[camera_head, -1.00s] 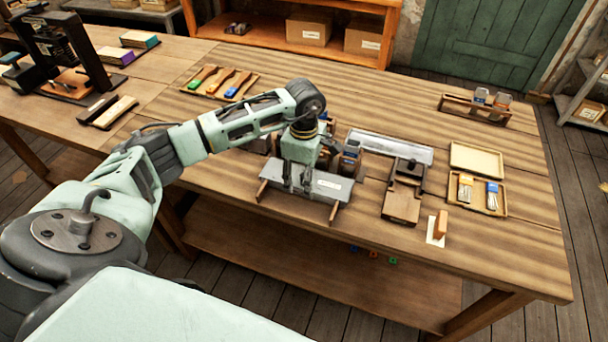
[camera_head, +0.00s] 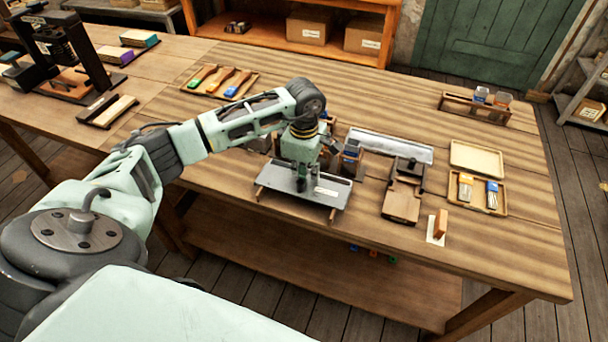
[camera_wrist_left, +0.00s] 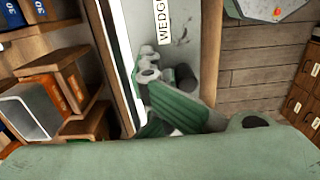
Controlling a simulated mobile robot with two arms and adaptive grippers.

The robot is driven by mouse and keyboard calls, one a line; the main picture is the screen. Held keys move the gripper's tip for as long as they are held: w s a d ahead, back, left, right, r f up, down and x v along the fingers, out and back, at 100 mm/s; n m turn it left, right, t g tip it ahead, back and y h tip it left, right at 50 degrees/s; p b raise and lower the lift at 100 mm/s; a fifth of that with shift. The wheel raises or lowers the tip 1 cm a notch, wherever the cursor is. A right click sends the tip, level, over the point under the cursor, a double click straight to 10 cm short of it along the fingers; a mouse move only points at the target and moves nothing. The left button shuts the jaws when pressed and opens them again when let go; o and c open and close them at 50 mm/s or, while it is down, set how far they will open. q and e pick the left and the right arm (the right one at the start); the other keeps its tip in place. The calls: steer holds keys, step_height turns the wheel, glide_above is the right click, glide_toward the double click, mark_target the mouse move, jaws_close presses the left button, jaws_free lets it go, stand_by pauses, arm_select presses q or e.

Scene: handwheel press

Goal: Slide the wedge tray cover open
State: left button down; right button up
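The wedge tray cover (camera_head: 285,197) is a flat grey metal plate with a white label, lying across wooden rails near the table's front edge. In the left wrist view the grey plate (camera_wrist_left: 200,18) fills the upper middle, with its label partly readable as "WEDG". My left gripper (camera_head: 301,187) points down with its fingertips at the plate's top. In the left wrist view its green-padded fingers (camera_wrist_left: 165,118) are close together over the plate. What lies between the fingertips is hidden. My right gripper is not in view.
Small wooden bins (camera_head: 372,166) stand just behind the cover, some holding blue items. To the right are a wooden fixture (camera_head: 402,205), an upright orange block (camera_head: 440,224) and an open shallow box (camera_head: 464,206). A long grey tray (camera_head: 405,148) lies behind.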

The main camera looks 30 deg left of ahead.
mark_target(299, 183)
arm_select(q)
steer(key=shift+s+d+r+p, duration=0.1)
steer(key=shift+s+d+p, duration=0.15)
steer(key=shift+s, duration=0.55)
steer(key=shift+s+d+p, duration=0.1)
steer(key=shift+s+p, duration=0.2)
steer(key=shift+s, duration=0.45)
steer(key=shift+s+d, duration=0.15)
steer(key=shift+s, duration=0.5)
steer(key=shift+w, duration=0.1)
steer(key=c, duration=1.1)
jaws_free()
steer(key=shift+o, duration=0.3)
